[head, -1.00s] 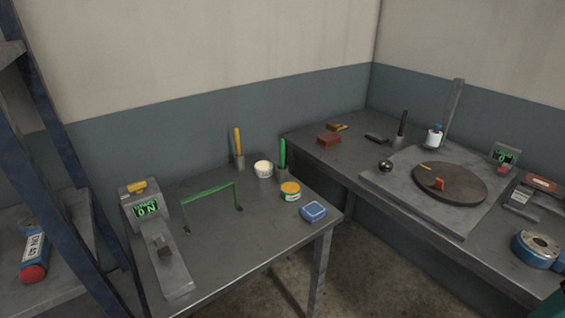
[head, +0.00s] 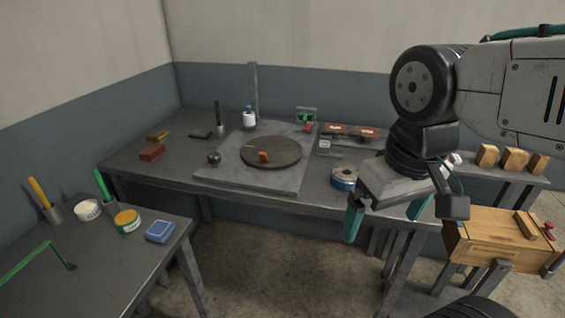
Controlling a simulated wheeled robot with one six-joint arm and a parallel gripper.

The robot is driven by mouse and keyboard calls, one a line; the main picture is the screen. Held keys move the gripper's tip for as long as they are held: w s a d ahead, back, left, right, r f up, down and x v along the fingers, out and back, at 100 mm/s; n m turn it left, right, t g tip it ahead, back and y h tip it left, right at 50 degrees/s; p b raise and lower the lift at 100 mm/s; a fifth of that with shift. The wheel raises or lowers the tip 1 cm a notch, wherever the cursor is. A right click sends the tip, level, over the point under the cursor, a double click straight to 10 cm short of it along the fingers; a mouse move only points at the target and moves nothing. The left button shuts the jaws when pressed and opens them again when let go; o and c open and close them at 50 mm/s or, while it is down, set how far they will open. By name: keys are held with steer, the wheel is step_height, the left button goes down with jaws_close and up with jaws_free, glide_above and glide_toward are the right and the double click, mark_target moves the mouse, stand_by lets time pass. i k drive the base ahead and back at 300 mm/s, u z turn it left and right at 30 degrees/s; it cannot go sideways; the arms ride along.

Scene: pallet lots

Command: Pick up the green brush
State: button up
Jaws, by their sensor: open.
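The green brush (head: 102,185) stands upright, leaning slightly, in a small grey cup (head: 112,209) on the left table. Its green handle points up; its lower end is hidden in the cup. My gripper (head: 387,214) hangs at the right, in front of the back table's edge, with its two teal fingers apart and nothing between them. It is far to the right of the brush.
Around the brush on the left table (head: 70,255) stand a yellow-handled tool (head: 39,191) in a cup, a white tub (head: 87,210), a yellow-lidded tin (head: 128,221), a blue box (head: 160,232) and a green wire frame (head: 37,257). The back table (head: 150,185) holds a turntable (head: 285,150).

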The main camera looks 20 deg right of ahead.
mark_target(97, 175)
steer(key=z, duration=0.05)
steer(key=i, duration=0.45)
steer(key=u, duration=0.65)
steer(key=i, duration=0.8)
steer(key=u, duration=0.65)
